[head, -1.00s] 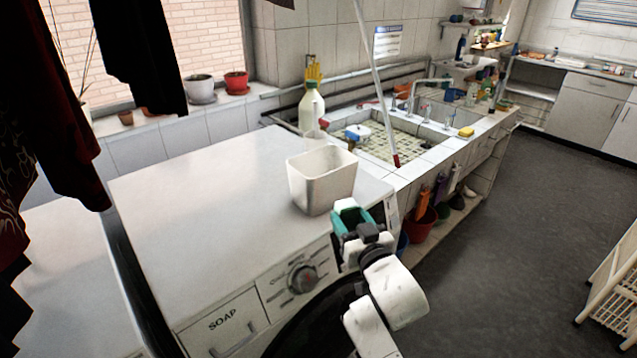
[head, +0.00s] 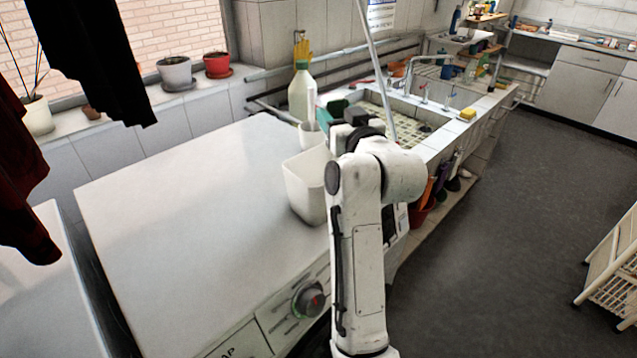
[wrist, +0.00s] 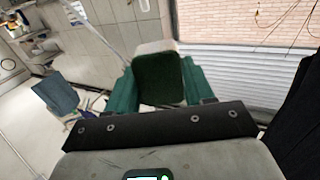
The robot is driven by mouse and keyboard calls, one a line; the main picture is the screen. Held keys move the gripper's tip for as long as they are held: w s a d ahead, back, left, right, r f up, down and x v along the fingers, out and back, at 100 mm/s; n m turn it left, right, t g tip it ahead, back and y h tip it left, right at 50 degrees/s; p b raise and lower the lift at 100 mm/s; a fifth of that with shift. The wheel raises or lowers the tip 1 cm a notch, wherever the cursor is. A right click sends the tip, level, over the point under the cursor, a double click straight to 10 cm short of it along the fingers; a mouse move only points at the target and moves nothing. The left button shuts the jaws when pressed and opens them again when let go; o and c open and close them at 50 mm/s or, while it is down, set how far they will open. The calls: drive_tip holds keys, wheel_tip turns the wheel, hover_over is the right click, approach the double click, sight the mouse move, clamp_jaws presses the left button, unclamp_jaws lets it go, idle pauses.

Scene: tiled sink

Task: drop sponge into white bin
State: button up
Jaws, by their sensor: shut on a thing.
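The white bin (head: 304,190) stands upright and open-topped near the right edge of the white washing machine's top. My gripper (head: 334,108) is raised just beyond and above the bin's far right side, partly hidden by my arm. In the wrist view my gripper's green fingers (wrist: 159,88) are shut on a sponge (wrist: 160,80), which has a dark green face and a pale edge. I cannot make out the held sponge clearly in the head view. The bin's inside is mostly hidden, and my arm covers its right edge.
The washing machine top (head: 190,190) is clear left of the bin. A pale green bottle (head: 302,90) stands behind the bin, near the tiled sink (head: 425,125). A yellow sponge (head: 467,114) lies on the sink's edge. Dark clothes (head: 95,50) hang at upper left.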

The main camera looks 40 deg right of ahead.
wheel_tip(320, 180, down, 6)
drive_tip(key=b, duration=0.4)
drive_tip(key=shift+r+b, duration=0.2)
drive_tip(key=shift+b, duration=0.1)
drive_tip(key=o, duration=1)
drive_tip(key=b+v, duration=0.3)
drive_tip(key=v, duration=0.7)
drive_tip(key=shift+s+a, duration=0.2)
drive_tip(key=shift+s, duration=0.15)
